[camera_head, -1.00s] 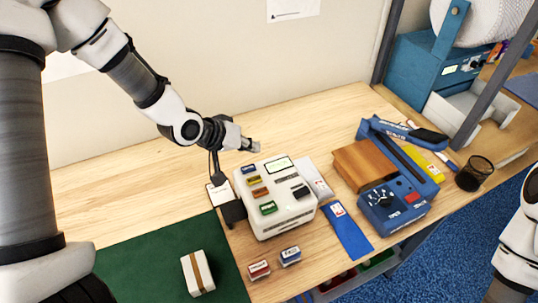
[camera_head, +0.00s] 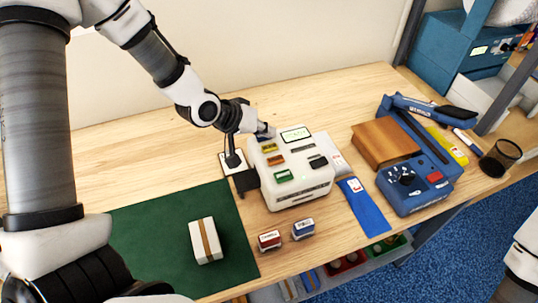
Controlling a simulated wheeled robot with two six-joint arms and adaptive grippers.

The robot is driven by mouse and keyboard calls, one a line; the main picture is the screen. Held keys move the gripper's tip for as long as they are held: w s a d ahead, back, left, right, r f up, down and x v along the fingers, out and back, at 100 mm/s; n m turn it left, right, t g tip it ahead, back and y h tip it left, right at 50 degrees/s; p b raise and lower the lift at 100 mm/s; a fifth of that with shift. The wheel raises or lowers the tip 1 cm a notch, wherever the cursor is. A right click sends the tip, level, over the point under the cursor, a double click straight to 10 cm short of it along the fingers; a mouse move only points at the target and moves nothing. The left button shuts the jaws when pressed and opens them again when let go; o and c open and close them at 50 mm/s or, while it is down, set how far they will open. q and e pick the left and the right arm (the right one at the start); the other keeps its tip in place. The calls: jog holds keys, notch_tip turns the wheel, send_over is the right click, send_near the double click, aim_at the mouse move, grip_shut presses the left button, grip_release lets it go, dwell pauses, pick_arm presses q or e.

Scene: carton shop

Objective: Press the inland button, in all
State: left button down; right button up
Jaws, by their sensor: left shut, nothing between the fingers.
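A white machine (camera_head: 312,186) stands on the wooden table, with a small display (camera_head: 295,134) on top. On its top are a yellow button (camera_head: 269,148), an orange-brown button (camera_head: 276,160), a green button (camera_head: 284,176) and a dark key (camera_head: 318,162). A blue button at its back left corner is mostly hidden by my left gripper. The button labels are too small to read, so I cannot tell which is inland. My left gripper (camera_head: 266,131) is shut and empty, its tip over the blue button; I cannot tell whether it touches. My right gripper is out of view.
A white parcel with a brown band (camera_head: 206,241) lies on a green mat (camera_head: 150,232). Red (camera_head: 269,241) and blue (camera_head: 303,229) stamps stand before the machine. A small scale-like black stand (camera_head: 240,178) is at its left. A blue device (camera_head: 420,185) stands right.

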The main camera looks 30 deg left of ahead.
aim_at(275, 143)
pick_arm(q)
jog(key=shift+w+f+b, duration=0.25)
jog(key=shift+f+b, duration=0.15)
jog(key=shift+f, duration=0.8)
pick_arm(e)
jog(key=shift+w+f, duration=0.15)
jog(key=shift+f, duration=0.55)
pick_arm(q)
jog(key=shift+s+r, duration=0.15)
jog(key=shift+f, duration=0.5)
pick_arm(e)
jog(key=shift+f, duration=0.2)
pick_arm(q)
jog(key=shift+f+b, duration=0.45)
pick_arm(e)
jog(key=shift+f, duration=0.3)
pick_arm(q)
jog(key=shift+r, duration=0.1)
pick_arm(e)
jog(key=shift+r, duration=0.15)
pick_arm(q)
jog(key=shift+r+p, duration=0.85)
jog(key=shift+p, duration=0.05)
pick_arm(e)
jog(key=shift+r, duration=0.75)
